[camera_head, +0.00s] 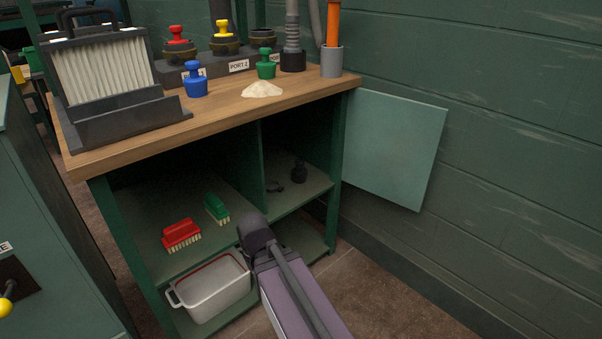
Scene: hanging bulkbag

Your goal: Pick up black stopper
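A black stopper (298,172) stands upright in the right compartment of the cabinet (338,190), on the middle shelf towards the back. It has a knob on top and a wider body. It is dark against the shadowed inside, so fine detail is hard to see. My arm rises from the bottom of the view in front of the cabinet, with a dark joint below and left of the stopper. My gripper's fingers do not show, and nothing visible of mine touches the stopper.
A small dark item (275,186) lies left of the stopper. A red brush (181,235) and green brush (216,208) share the left compartment. A white tub (213,290) sits below. The open door (395,150) stands right. Blue (195,80) and green stoppers (266,65) stand on top.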

